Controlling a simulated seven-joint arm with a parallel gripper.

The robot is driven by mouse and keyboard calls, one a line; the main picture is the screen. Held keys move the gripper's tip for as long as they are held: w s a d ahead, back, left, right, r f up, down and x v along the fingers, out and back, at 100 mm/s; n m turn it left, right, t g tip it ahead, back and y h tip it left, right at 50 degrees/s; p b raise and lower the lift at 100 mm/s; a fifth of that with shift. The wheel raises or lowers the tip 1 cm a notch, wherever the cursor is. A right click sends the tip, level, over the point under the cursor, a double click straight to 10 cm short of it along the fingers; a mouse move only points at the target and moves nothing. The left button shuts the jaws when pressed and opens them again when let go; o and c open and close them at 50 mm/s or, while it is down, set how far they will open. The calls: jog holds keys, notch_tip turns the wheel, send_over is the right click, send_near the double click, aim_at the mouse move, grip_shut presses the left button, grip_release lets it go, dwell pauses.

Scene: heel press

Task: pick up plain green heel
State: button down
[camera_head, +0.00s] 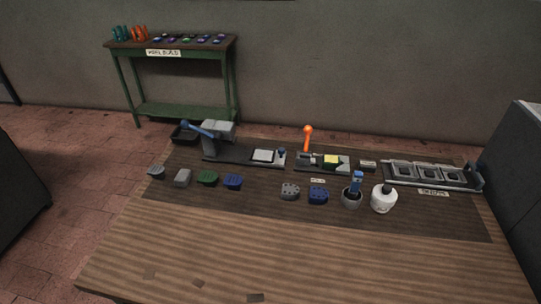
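The plain green heel (207,178) sits on the dark mat (250,215) on the workbench. It is in a row between a plain grey heel (182,177) on its left and a plain blue heel (232,181) on its right, apart from both. It looks dark green, with no visible holes at this size. My gripper is not in view.
Behind the row stands a press with a blue-knobbed lever (218,136). To the right are an orange-knobbed fixture (308,140), holed grey (290,191) and blue (318,195) heels, a brush cup (351,200), a white bottle (383,201) and a tray (430,178). The front bench is mostly clear.

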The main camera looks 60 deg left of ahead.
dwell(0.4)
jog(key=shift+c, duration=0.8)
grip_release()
